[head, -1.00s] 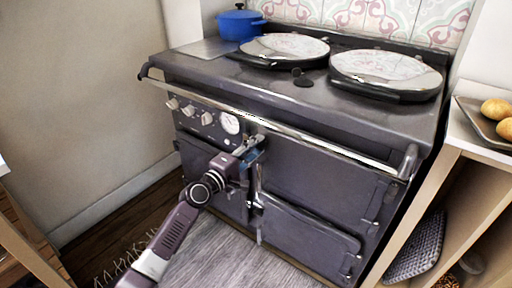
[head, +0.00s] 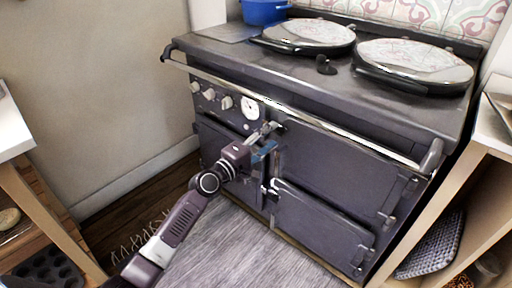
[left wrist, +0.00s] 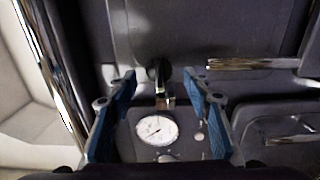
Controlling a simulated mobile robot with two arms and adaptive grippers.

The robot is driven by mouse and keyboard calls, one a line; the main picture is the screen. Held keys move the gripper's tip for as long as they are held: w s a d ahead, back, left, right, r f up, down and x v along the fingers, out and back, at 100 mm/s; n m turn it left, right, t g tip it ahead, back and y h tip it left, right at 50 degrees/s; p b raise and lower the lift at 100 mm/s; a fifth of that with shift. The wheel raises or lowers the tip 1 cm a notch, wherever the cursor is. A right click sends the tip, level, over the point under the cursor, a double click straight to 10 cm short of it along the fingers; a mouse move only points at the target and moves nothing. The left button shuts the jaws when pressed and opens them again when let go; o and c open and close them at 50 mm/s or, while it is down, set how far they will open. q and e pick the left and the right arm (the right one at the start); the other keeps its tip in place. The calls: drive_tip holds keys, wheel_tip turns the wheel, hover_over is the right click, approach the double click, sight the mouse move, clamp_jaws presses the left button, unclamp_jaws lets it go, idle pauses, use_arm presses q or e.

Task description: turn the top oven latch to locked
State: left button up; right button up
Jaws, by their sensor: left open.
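The top oven latch (head: 277,126) is by the upper left corner of the stove's top right door (head: 340,170). In the left wrist view, the latch (left wrist: 159,70) shows a dark round base with a short metal lever. My left gripper (head: 265,148) is at the stove front, close to the latch and partly covering it in the head view. In the left wrist view its blue fingers (left wrist: 160,84) are spread, with the latch between their tips. I cannot tell whether either finger touches it. My right gripper is not in view.
A chrome rail (head: 300,115) runs along the stove front above the latch. A round gauge (head: 250,108) and several knobs (head: 209,94) are left of it. Another latch (head: 270,190) is lower down. Wooden shelves (head: 450,200) stand close at the right.

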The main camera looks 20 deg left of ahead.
use_arm(q)
drive_tip(key=v, duration=0.9)
drive_tip(key=shift+s, duration=0.2)
drive_tip(key=shift+r, duration=0.1)
